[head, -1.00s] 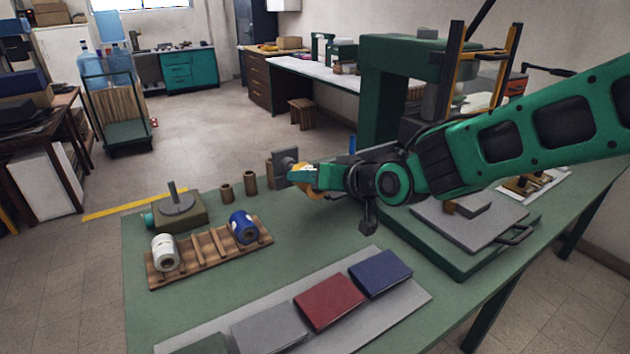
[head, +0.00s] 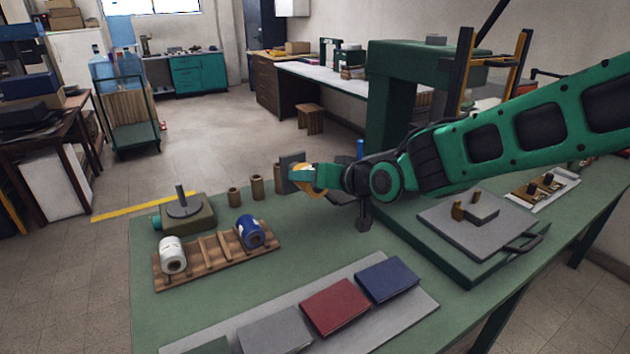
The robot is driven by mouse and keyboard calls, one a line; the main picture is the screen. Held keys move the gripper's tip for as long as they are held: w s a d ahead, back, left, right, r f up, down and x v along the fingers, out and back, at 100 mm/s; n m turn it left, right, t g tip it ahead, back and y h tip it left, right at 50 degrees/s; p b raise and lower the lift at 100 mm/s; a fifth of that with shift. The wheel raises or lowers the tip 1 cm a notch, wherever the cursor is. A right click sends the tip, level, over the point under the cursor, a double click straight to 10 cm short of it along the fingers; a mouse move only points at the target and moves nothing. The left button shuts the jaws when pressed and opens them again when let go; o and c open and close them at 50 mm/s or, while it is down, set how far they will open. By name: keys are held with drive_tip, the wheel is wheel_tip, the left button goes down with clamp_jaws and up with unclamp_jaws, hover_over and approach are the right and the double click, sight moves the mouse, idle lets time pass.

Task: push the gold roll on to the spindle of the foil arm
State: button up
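My gripper (head: 305,178) is above the far edge of the green bench, at the end of the green arm reaching in from the right. It appears shut on the gold roll (head: 311,192), which shows as gold edges around the fingers; the rest is hidden behind my gripper. A grey upright plate (head: 290,172), which seems to belong to the foil arm, stands just left of the roll. The spindle itself is hidden by the roll and gripper. I cannot tell how far the roll is on it.
A wooden rack (head: 217,255) holds a white roll (head: 172,255) and a blue roll (head: 250,232). A box with an upright post (head: 187,214) and small brown cylinders (head: 234,197) stand behind it. Red (head: 335,306) and blue (head: 387,278) covers lie in front. The green press (head: 388,105) stands right.

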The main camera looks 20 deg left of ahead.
drive_tip(key=shift+w+a, duration=0.3)
drive_tip(key=shift+a, duration=0.05)
idle(0.4)
drive_tip(key=o, duration=1.2)
